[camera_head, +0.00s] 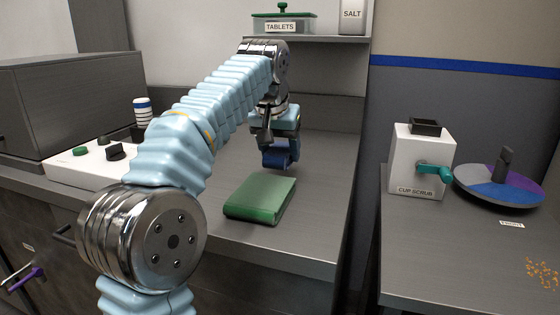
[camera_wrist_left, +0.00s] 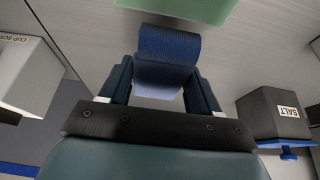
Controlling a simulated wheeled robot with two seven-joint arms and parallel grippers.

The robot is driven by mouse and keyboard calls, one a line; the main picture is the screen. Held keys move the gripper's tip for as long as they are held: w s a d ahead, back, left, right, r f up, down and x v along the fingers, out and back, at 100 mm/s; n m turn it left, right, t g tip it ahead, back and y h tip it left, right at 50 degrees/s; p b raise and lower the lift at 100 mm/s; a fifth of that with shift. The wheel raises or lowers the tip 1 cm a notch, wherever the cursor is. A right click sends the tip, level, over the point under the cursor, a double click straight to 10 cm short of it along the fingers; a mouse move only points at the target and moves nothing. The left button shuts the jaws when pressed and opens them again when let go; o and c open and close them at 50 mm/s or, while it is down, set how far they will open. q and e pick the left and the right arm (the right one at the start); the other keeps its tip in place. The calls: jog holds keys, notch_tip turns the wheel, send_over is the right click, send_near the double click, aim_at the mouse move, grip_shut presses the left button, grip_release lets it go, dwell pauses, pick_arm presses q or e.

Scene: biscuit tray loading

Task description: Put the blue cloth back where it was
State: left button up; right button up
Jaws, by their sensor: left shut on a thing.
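My left gripper (camera_head: 279,140) is shut on the blue cloth (camera_head: 278,155), behind the green folded cloth (camera_head: 260,199) on the grey counter in the head view. In the left wrist view the blue cloth (camera_wrist_left: 168,48) hangs folded between the two fingers of the left gripper (camera_wrist_left: 165,85). The green cloth (camera_wrist_left: 180,8) shows at the top edge there. I cannot tell whether the blue cloth touches the counter. My right gripper is not in view.
A shelf above holds a TABLETS box (camera_head: 281,26) and a SALT container (camera_head: 352,17). A white panel with knobs (camera_head: 95,162) stands at left. A CUP SCRUB box (camera_head: 417,158) and a coloured disc (camera_head: 498,187) stand on the right counter, past a gap. The counter right of the green cloth is clear.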

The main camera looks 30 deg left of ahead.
aim_at(280, 162)
pick_arm(q)
jog(key=shift+f, duration=1.55)
jog(key=shift+f, duration=0.15)
jog(key=o, duration=1.1)
jog(key=shift+c, duration=0.2)
